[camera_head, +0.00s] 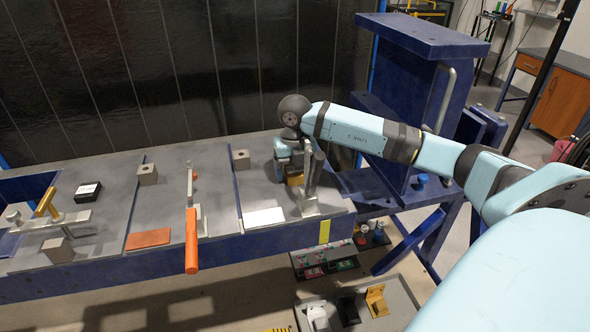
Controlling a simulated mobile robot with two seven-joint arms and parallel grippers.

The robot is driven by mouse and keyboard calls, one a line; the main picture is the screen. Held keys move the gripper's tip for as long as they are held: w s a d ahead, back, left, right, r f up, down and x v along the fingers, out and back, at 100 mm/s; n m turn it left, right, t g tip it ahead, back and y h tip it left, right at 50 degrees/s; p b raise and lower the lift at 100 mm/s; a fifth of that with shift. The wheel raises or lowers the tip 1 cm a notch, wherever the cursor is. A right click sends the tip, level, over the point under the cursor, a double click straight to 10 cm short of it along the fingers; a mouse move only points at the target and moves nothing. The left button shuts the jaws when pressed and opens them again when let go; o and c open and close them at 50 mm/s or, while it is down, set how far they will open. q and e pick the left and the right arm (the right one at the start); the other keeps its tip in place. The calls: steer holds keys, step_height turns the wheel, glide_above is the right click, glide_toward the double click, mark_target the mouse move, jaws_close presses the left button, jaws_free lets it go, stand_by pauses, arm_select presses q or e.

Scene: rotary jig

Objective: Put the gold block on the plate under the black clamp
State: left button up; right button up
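A gold block (295,179) shows low at the right end of the bench, directly below my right gripper (291,171). The gripper points down; its fingertips are partly hidden by an upright grey clamp (311,182) just in front. I cannot tell whether the fingers grip the block or whether it rests on a plate. No clamp looks clearly black; this dark grey one comes nearest. An orange-handled clamp (191,238) stands mid-bench, and a gold-handled clamp (46,204) at the left. My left gripper is not in view.
A white plate (264,217) and an orange plate (148,238) lie along the front edge. Grey blocks (241,159) and a black block (88,191) stand on the bench. A tray below holds brackets, one yellow (376,300). A blue frame (425,35) rises behind my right arm.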

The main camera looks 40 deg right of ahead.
steer(key=shift+r, duration=0.25)
step_height(320, 180, up, 12)
stand_by(0.3)
steer(key=shift+f, duration=0.15)
